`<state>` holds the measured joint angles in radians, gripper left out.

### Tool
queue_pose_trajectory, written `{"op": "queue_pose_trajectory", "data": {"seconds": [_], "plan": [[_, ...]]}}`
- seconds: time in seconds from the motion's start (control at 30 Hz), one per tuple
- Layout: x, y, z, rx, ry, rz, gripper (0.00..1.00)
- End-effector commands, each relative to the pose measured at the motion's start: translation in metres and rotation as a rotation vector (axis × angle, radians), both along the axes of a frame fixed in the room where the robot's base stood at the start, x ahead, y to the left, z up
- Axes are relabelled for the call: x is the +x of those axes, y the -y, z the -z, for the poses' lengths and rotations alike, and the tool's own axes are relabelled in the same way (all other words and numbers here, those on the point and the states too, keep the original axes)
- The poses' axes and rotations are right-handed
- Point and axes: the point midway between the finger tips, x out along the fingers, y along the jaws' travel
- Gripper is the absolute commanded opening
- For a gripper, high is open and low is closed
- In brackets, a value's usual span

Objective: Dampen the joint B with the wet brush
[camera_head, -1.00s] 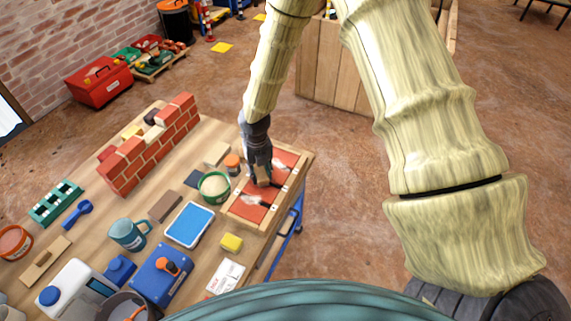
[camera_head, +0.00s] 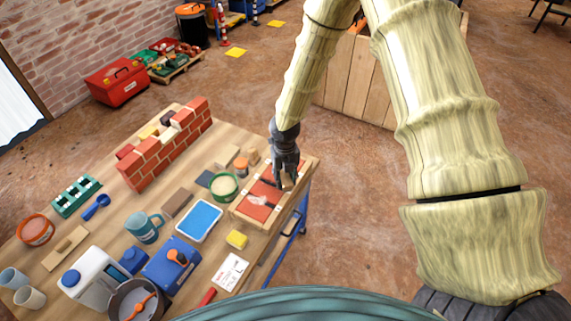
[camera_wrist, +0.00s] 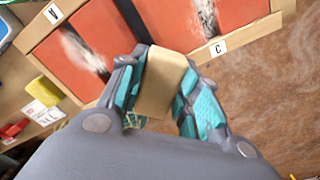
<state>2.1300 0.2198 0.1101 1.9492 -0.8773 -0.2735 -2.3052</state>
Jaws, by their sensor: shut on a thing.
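My gripper (camera_head: 286,175) is over the right part of a wooden frame (camera_head: 248,221) holding red bricks (camera_head: 257,212). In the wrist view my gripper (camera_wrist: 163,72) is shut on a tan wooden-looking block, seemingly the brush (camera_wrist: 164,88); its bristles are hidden. The joint at the tag that reads as an upside-down A (camera_wrist: 53,14) shows a whitish patch (camera_wrist: 84,52). The joint at tag C (camera_wrist: 218,48) is also whitish and grey (camera_wrist: 207,17). I cannot tell whether the brush touches a brick.
Left of the frame stand a green tub (camera_head: 224,186), a blue tray (camera_head: 199,222) and a yellow sponge (camera_head: 236,239). A small brick wall (camera_head: 165,150) stands at the back of the table. Bare floor (camera_head: 350,230) lies right of the table.

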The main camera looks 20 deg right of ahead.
Motion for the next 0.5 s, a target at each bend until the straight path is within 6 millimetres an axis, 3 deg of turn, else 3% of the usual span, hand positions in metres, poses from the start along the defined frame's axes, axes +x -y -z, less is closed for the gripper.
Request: {"op": "queue_pose_trajectory", "data": {"seconds": [0.5], "plan": [[-0.003,0.003,-0.050,0.000,-0.002,0.005,0.14]]}}
